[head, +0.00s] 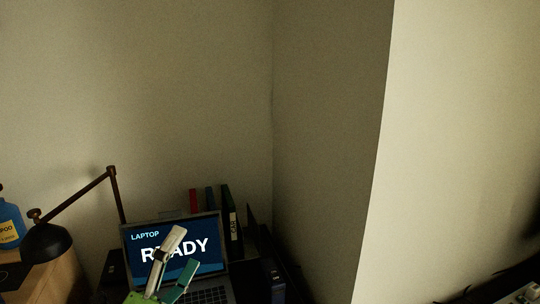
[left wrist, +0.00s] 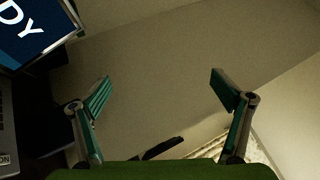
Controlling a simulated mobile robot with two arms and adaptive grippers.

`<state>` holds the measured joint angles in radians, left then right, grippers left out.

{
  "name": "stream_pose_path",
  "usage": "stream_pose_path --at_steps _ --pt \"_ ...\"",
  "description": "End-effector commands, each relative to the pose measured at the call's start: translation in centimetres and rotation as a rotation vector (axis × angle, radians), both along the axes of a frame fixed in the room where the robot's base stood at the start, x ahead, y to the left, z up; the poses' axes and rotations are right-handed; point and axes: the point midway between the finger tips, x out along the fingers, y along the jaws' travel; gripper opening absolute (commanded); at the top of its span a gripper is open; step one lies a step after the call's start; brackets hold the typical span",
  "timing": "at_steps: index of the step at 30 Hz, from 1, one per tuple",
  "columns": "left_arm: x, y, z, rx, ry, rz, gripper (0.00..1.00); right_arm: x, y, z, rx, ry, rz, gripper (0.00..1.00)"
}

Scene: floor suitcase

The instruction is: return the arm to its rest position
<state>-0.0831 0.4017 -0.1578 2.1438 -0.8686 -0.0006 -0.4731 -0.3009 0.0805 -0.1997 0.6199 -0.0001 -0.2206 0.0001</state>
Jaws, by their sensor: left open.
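My left gripper (head: 174,268) shows at the bottom of the head view, in front of the laptop (head: 207,269), whose screen reads "LAPTOP READY". In the left wrist view the two fingers of my left gripper (left wrist: 160,88) are spread wide, with nothing between them. The laptop screen (left wrist: 30,30) shows at the upper left of that view, apart from the fingers. My right gripper is in neither view.
A dark desk lamp (head: 47,242) stands at the left beside a blue bottle (head: 10,222). Several binders (head: 231,215) stand behind the laptop at its right. A wall corner juts out at the right (head: 330,130). The space above the laptop is clear.

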Motion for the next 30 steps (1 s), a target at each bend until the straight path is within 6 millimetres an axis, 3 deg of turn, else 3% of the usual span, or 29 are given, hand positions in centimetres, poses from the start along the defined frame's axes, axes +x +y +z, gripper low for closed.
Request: stream_pose_path --at_steps 3,7,12,15,21,27,30 --pt "-0.1 4.7 -4.6 -0.326 0.238 0.146 0.93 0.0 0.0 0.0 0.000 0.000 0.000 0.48" --pt "-2.3 8.3 -12.1 -0.652 0.522 0.313 0.93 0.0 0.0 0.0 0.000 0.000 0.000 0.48" --pt "-9.0 9.3 -22.6 -1.004 0.906 0.537 0.93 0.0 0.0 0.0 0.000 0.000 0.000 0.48" --pt "-13.5 8.5 -26.8 -1.138 1.090 0.646 0.93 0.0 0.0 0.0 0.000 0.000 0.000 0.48" --pt "-21.3 6.0 -31.5 -1.288 1.365 0.813 0.93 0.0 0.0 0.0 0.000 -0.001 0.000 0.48" --pt "-28.0 3.5 -33.5 -1.368 1.585 0.947 0.93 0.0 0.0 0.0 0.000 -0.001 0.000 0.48" --pt "-27.5 3.4 -36.1 -1.364 1.600 0.965 0.93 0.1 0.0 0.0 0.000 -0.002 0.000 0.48"
